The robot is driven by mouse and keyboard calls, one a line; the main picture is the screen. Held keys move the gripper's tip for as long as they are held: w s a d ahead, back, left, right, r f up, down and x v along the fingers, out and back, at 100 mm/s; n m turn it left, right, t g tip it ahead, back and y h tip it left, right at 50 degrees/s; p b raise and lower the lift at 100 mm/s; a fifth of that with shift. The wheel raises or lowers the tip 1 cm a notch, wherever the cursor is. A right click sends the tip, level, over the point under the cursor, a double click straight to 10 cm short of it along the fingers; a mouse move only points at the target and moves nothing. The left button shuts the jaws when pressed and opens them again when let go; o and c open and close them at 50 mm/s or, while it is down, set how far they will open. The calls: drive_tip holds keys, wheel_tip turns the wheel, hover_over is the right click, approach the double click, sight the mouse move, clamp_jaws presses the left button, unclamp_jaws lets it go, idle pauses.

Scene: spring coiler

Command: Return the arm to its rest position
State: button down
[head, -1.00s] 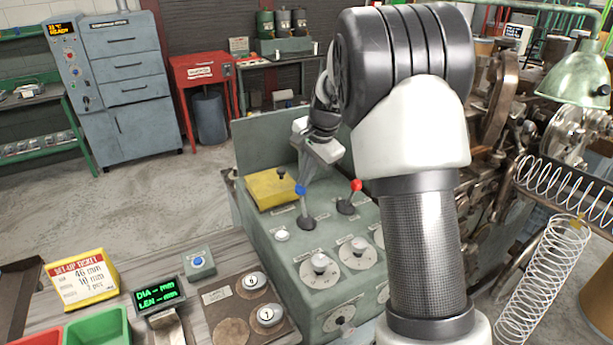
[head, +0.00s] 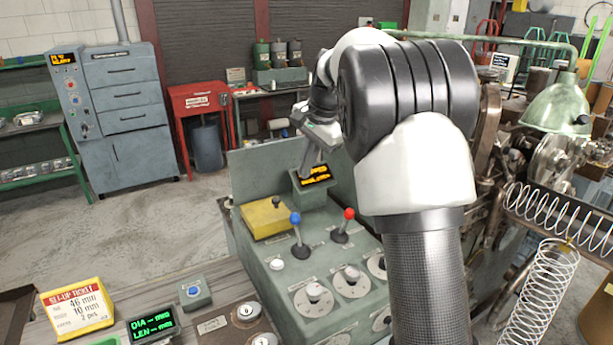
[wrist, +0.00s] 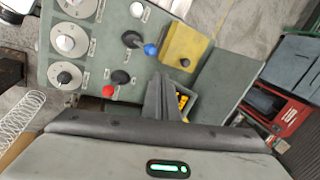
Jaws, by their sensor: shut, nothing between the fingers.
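My gripper (head: 309,165) is in the upper middle of the head view, raised above the back part of the green control console (head: 251,165). Its fingers are together and empty, pointing down in front of a small amber display (head: 315,175). In the wrist view the closed fingers (wrist: 163,100) partly cover that display (wrist: 183,100). The blue-knobbed lever (head: 296,219) and red-knobbed lever (head: 348,214) stand on the console, apart from the gripper. My arm hides part of the console's right side.
A yellow box (head: 263,221) with a dark knob sits on the console's back left. Coiling machinery (head: 560,150) and a hanging spring (head: 540,290) stand at right. A set-up ticket (head: 76,307) is on the front bench. The floor (head: 160,220) at left is clear.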

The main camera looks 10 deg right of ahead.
drive_tip(key=s+r+n+t, duration=0.1)
drive_tip(key=s+r+n, duration=0.25)
drive_tip(key=s, duration=0.55)
drive_tip(key=s+r+n, duration=0.2)
drive_tip(key=s+r, duration=0.2)
drive_tip(key=s, duration=0.6)
drive_tip(key=s+f+n+h, duration=0.1)
drive_tip(key=s+f+n, duration=0.2)
drive_tip(key=s, duration=0.6)
drive_tip(key=s+f+n+t+h, duration=0.1)
drive_tip(key=s+f+n, duration=0.1)
drive_tip(key=s, duration=0.7)
drive_tip(key=shift+f+n, duration=0.4)
drive_tip(key=shift+n, duration=0.05)
drive_tip(key=shift+d, duration=0.2)
